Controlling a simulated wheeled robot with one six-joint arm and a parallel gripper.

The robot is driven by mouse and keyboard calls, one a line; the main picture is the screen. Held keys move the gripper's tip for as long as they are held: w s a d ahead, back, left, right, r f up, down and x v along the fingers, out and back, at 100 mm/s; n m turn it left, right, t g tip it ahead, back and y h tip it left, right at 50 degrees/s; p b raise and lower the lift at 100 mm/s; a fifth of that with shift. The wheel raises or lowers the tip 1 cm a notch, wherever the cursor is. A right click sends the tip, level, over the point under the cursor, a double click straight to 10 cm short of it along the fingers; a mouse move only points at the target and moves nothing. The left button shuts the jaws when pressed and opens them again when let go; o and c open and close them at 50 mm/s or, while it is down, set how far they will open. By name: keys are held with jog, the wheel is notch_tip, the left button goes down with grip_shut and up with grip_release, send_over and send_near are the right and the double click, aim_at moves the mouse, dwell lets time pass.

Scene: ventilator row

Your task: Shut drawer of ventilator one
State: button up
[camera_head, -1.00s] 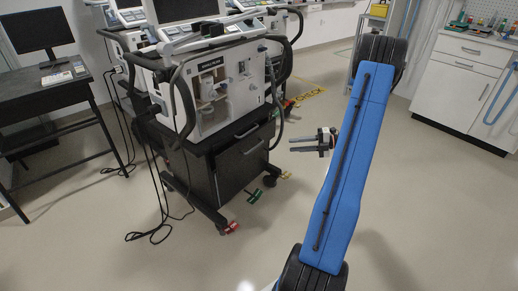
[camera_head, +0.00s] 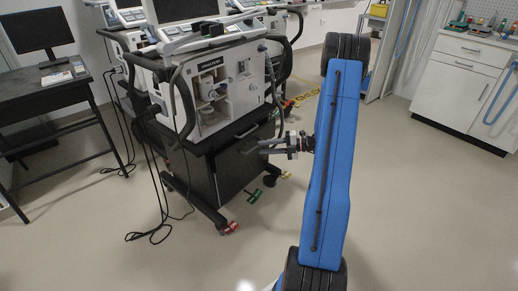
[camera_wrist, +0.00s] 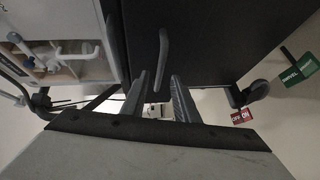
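The ventilator (camera_head: 218,88) stands on a dark wheeled cart. The cart's black drawer front (camera_head: 232,172) faces my arm, and it also fills the upper right of the wrist view (camera_wrist: 205,35). I cannot tell how far it stands out. A bar handle (camera_wrist: 161,55) shows on the front in the wrist view. My gripper (camera_head: 262,147) is beside the upper part of the drawer front, pointing left. In the wrist view my gripper (camera_wrist: 158,77) has its two fingers apart, with the handle just beyond the gap. I cannot tell whether they touch it.
A desk with a monitor (camera_head: 41,32) stands at the left, and cables (camera_head: 160,232) lie on the floor there. Red (camera_head: 231,228) and green (camera_head: 255,196) tags are by the cart's wheels. A white cabinet (camera_head: 462,82) stands at the right. The floor in front is clear.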

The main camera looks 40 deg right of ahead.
aim_at(251, 144)
jog(key=shift+x, duration=1.6)
grip_shut()
jog(key=shift+w+a, duration=0.25)
jog(key=shift+w, duration=0.8)
jog(key=shift+w+a, duration=0.25)
jog(key=shift+w, duration=0.8)
grip_release()
jog(key=shift+a, duration=0.1)
jog(key=v, duration=1.7)
jog(key=shift+d, duration=0.2)
